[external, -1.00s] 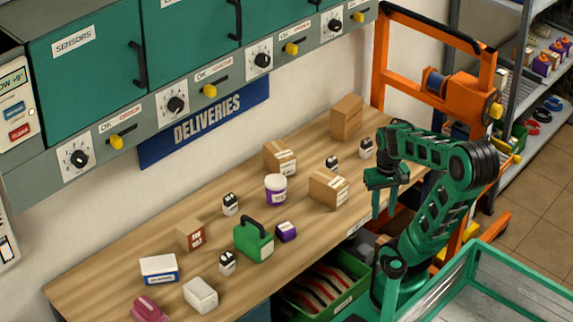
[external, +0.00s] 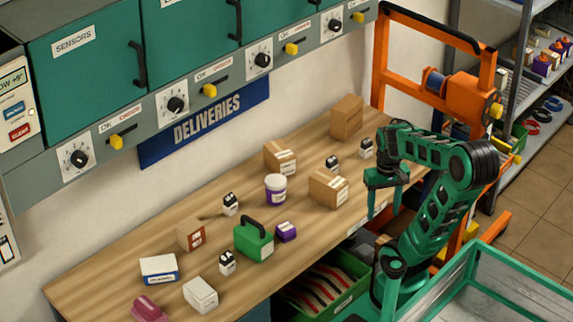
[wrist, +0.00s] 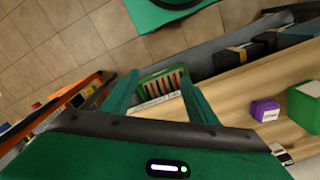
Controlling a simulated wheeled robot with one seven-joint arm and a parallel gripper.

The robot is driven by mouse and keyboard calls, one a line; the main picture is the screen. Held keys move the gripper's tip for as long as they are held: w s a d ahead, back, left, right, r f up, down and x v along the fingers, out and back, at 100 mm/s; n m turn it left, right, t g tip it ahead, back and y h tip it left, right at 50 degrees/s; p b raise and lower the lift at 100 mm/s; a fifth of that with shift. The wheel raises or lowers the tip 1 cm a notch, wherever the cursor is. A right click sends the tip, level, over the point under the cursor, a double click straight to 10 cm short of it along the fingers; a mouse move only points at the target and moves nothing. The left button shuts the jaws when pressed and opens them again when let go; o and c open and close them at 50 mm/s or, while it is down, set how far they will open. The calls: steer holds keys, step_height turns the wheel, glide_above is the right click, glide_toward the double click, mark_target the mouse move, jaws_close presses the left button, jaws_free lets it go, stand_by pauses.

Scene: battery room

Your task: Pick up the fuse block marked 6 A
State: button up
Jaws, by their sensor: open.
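Several small white blocks with black tops stand on the wooden bench: one left of the white-and-purple tub (external: 231,204), one in front of the green case (external: 227,263), and two toward the back right, at the nearer spot (external: 332,163) and the farther spot (external: 366,148). Their markings are too small to read, so I cannot tell which is 6 A. My gripper (external: 382,205) is open and empty, pointing down near the bench's front right edge, apart from all blocks. In the wrist view its two fingers (wrist: 158,80) are spread with nothing between them.
The bench (external: 100,278) also holds cardboard boxes (external: 329,188), the tub (external: 276,190), the green case (external: 254,239) and a purple block (external: 286,231). A green crate (external: 322,285) sits below the front edge. An orange frame (external: 382,60) stands at the right.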

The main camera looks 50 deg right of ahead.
step_height(320, 180, up, 12)
steer(key=s, duration=0.1)
steer(key=w+a+f+n+t+h, duration=0.1)
steer(key=w+a+f+t+h, duration=0.15)
steer(key=w+a, duration=0.7)
steer(key=w+a+f+n+t+h, duration=0.1)
steer(key=w+a+f+t+h, duration=0.15)
steer(key=w+a, duration=0.65)
step_height(320, 180, up, 4)
steer(key=n+t+y, duration=0.5)
steer(key=t+y, duration=0.1)
steer(key=t, duration=0.3)
glide_above(230, 262)
steer(key=s, duration=0.3)
steer(key=shift+h, duration=0.4)
steer(key=f, duration=1)
steer(key=w+f, duration=0.1)
steer(key=f, duration=0.4)
steer(key=shift+f, duration=0.75)
steer(key=shift+x, duration=3.75)
